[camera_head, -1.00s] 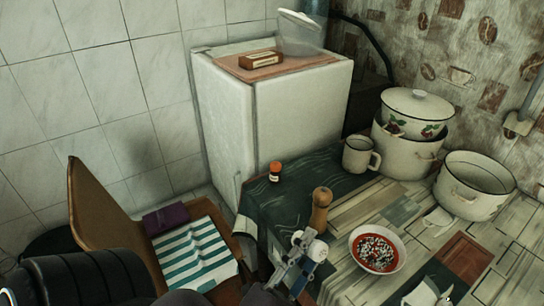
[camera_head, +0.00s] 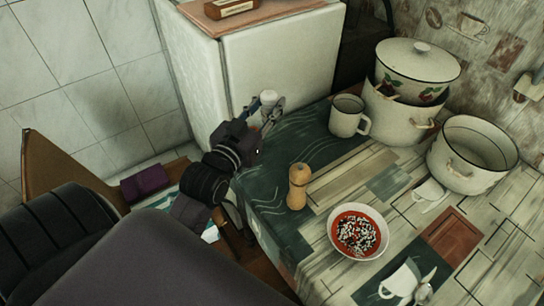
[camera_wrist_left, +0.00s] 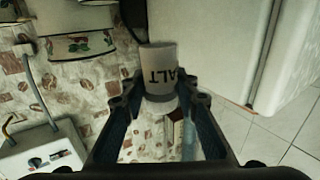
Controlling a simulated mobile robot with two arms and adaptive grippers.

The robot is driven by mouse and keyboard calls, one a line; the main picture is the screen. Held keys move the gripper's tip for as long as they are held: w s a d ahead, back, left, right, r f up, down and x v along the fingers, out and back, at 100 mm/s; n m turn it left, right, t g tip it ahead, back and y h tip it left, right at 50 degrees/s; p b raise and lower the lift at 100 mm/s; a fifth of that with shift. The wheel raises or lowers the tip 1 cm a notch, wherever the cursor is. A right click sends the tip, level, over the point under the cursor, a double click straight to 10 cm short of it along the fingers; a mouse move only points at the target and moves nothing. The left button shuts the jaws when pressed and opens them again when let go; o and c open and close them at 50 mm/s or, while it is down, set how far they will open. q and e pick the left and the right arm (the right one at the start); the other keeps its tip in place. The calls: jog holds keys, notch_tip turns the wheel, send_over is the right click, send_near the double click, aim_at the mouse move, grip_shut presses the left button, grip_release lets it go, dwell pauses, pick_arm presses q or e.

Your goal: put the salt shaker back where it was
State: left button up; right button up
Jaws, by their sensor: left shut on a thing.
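The salt shaker (camera_head: 268,97) is a small white cylinder. My left gripper (camera_head: 266,112) is shut on it and holds it upright by the table's far left corner, in front of the white fridge. I cannot tell the gap between shaker and table. In the left wrist view the shaker (camera_wrist_left: 159,68) sits between the fingertips (camera_wrist_left: 160,98), with dark letters "ALT" upside down. The wooden pepper mill (camera_head: 298,187) stands on the table to the right of my left gripper. My right gripper is not in view.
A white mug (camera_head: 347,116), a lidded pot stack (camera_head: 410,75) and an open pot (camera_head: 470,155) stand at the back right. A bowl of red soup (camera_head: 357,231) is nearer. The fridge (camera_head: 280,60) bounds the back. Dark green cloth pattern (camera_head: 265,195) is clear left of the mill.

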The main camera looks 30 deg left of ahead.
pick_arm(q)
notch_tip(320, 180, down, 19)
jog(key=shift+s+r+b, duration=0.15)
jog(key=shift+r+b, duration=0.05)
jog(key=shift+b, duration=0.85)
jog(key=shift+f, duration=0.1)
jog(key=o, duration=1.2)
jog(key=shift+f, duration=0.1)
jog(key=shift+s+d+r, duration=0.1)
jog(key=shift+r, duration=0.15)
jog(key=s+p, duration=0.1)
jog(key=s, duration=0.2)
jog(key=s+p, duration=0.1)
jog(key=s, duration=0.3)
jog(key=s+d+p, duration=0.1)
jog(key=s, duration=0.2)
jog(key=shift+s+p, duration=0.3)
jog(key=shift+s+d, duration=0.15)
jog(key=shift+s, duration=0.45)
